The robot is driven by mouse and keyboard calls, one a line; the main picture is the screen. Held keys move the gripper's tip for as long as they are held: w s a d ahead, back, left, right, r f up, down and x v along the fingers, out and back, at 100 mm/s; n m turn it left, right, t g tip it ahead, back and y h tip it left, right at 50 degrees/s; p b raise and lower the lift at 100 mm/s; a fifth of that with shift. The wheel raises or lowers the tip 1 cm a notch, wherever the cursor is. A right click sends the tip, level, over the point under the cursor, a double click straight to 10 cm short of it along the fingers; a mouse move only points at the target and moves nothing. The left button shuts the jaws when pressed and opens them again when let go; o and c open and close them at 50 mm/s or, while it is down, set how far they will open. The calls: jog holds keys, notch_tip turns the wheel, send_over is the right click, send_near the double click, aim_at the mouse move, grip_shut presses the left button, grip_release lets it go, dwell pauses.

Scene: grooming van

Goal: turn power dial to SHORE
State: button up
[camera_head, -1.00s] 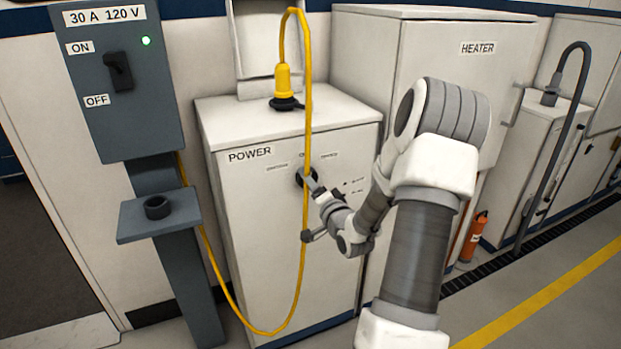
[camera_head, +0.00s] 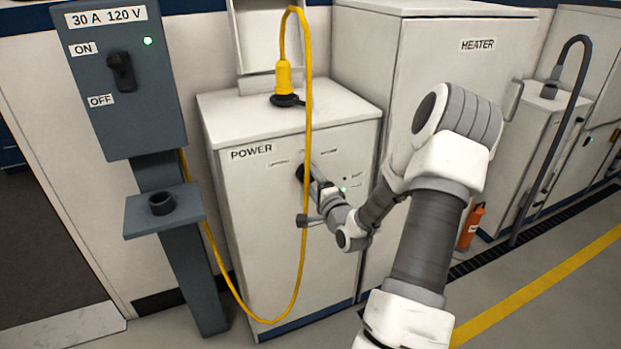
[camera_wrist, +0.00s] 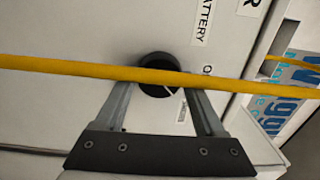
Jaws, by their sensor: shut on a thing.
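The power dial (camera_wrist: 158,60) is a round black knob on the front of the white POWER cabinet (camera_head: 260,220). My gripper (camera_wrist: 158,90) is shut on the dial, a finger at either side in the wrist view. In the head view my gripper (camera_head: 313,180) reaches the dial from the right. A white pointer line on the dial points to the lower right in the wrist view, toward a small label (camera_wrist: 182,110) that I cannot read. A BATTERY label (camera_wrist: 202,22) shows above. A green light (camera_head: 343,190) glows right of the dial.
A yellow cable (camera_head: 308,120) hangs in front of the cabinet and crosses before the dial in the wrist view. It runs from a yellow plug (camera_head: 284,77) on top. The grey pedestal box (camera_head: 120,75) at left has a lit green light and its switch up at ON.

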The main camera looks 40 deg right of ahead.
jog(key=shift+r, duration=0.1)
jog(key=o, duration=1.3)
jog(key=shift+o, duration=0.2)
jog(key=p+v, duration=0.2)
jog(key=v, duration=1.5)
jog(key=shift+s, duration=0.2)
